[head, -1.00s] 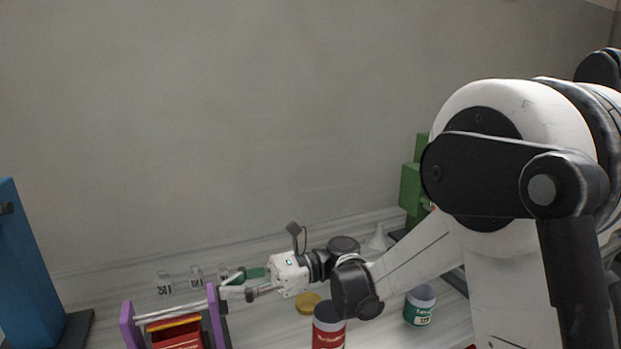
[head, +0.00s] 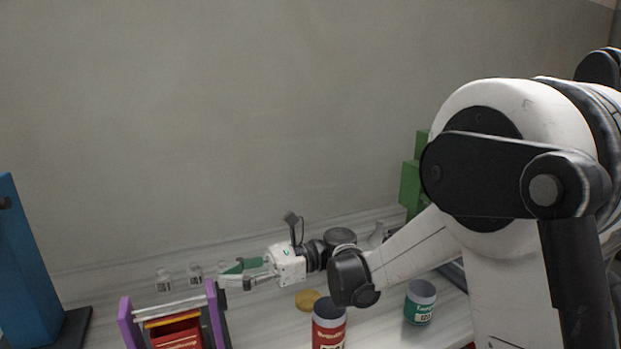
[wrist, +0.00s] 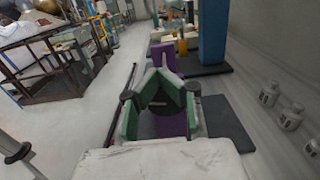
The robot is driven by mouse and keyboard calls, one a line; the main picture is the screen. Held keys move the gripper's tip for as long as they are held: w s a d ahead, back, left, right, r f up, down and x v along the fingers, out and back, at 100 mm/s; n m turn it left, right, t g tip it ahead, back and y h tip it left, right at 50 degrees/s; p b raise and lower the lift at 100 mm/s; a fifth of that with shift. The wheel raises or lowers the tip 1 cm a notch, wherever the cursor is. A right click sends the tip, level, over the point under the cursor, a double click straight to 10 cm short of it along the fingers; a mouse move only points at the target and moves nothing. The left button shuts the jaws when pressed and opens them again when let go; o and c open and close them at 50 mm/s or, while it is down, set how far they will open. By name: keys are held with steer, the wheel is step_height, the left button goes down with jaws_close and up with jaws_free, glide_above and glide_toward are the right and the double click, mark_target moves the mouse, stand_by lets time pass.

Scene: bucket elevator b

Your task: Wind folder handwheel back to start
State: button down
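The folder stands at the lower left of the head view, with purple side plates (head: 212,312), pale rods between them and a red tray (head: 178,333). My gripper (head: 234,277) is just right of the right plate, level with its top, pointing left. In the wrist view my gripper (wrist: 163,82) has its green-padded fingers spread apart. A dark round form, seemingly the handwheel (wrist: 164,106), shows between them in front of the purple plate. The wheel is mostly hidden by the fingers, and I cannot tell whether they touch it.
A red-labelled can (head: 328,328), a yellow lid (head: 307,299) and a green-labelled can (head: 420,303) stand right of the folder. Small labelled bottles (head: 164,280) stand behind it. A blue column (head: 25,265) rises at the far left. A green structure (head: 411,185) stands behind my arm.

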steer(key=shift+w+a+f+b, duration=0.15)
steer(key=shift+w+a+b, duration=0.05)
steer(key=shift+w+b, duration=0.25)
steer(key=shift+w+a+f+b, duration=0.15)
steer(key=shift+w+b, duration=0.15)
steer(key=shift+w, duration=0.1)
stand_by(0.5)
steer(key=shift+w+r, duration=0.1)
steer(key=shift+r, duration=0.05)
steer(key=v, duration=0.6)
steer(key=shift+w+a+r+b, duration=0.1)
steer(key=shift+w+r+b, duration=0.05)
steer(key=shift+r+b, duration=0.15)
stand_by(0.4)
steer(key=s+a+m, duration=0.4)
steer(key=a+m, duration=0.1)
steer(key=m, duration=0.1)
steer(key=shift+b, duration=0.35)
stand_by(0.7)
